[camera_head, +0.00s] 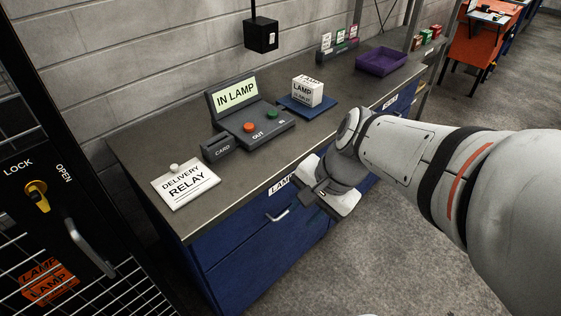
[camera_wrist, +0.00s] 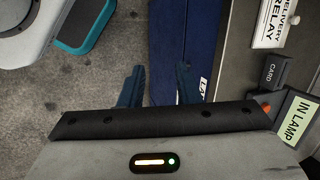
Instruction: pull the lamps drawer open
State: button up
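The lamps drawer (camera_head: 255,240) has a blue front under the grey worktop, and it looks shut. Its label (camera_head: 281,186) reads "LAMP", with the rest hidden behind my gripper (camera_head: 318,195). A silver bar handle (camera_head: 278,216) sits on the blue front, to the left of and below my gripper in the head view. My gripper is beside the bench front, apart from the handle. In the wrist view my gripper (camera_wrist: 159,85) has its two dark fingers spread with nothing seen between them but floor and blue front. The handle cannot be made out there.
On the worktop (camera_head: 145,150) are a "DELIVERY RELAY" card (camera_head: 185,186), a card reader (camera_head: 218,147), a console (camera_head: 262,125) and a lamp box (camera_head: 307,92). A purple tray (camera_head: 381,62) stands farther back. A mesh door (camera_head: 75,230) is at the left. Floor before the bench is clear.

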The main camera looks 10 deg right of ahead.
jog(key=w+a+f+m+t+y+b, duration=0.1)
jog(key=w+f+m+y+b, duration=0.3)
jog(key=f+m+b, duration=0.5)
jog(key=w+a+f+m+t+y+b, duration=0.1)
jog(key=w+f+m+t+y+b, duration=0.1)
jog(key=w+f+m+b, duration=0.55)
jog(key=w+d+f+m+t+b, duration=0.45)
jog(key=f+m+b, duration=0.3)
jog(key=m, duration=0.25)
jog(key=w+d+f+m+t+b, duration=0.3)
jog(key=w+d+f+m+b, duration=0.25)
jog(key=f+m, duration=0.45)
jog(key=shift+m+t+h, duration=0.25)
jog(key=shift+m+h, duration=0.05)
jog(key=shift+m, duration=0.25)
jog(key=b+x, duration=0.1)
jog(key=x, duration=0.1)
jog(key=b+x, duration=0.1)
jog(key=x, duration=0.1)
jog(key=r+b+x, duration=0.1)
jog(key=x, duration=0.2)
jog(key=shift+w+d+r, duration=0.1)
jog(key=shift+w+d, duration=0.05)
jog(key=shift+c, duration=0.3)
grip_shut()
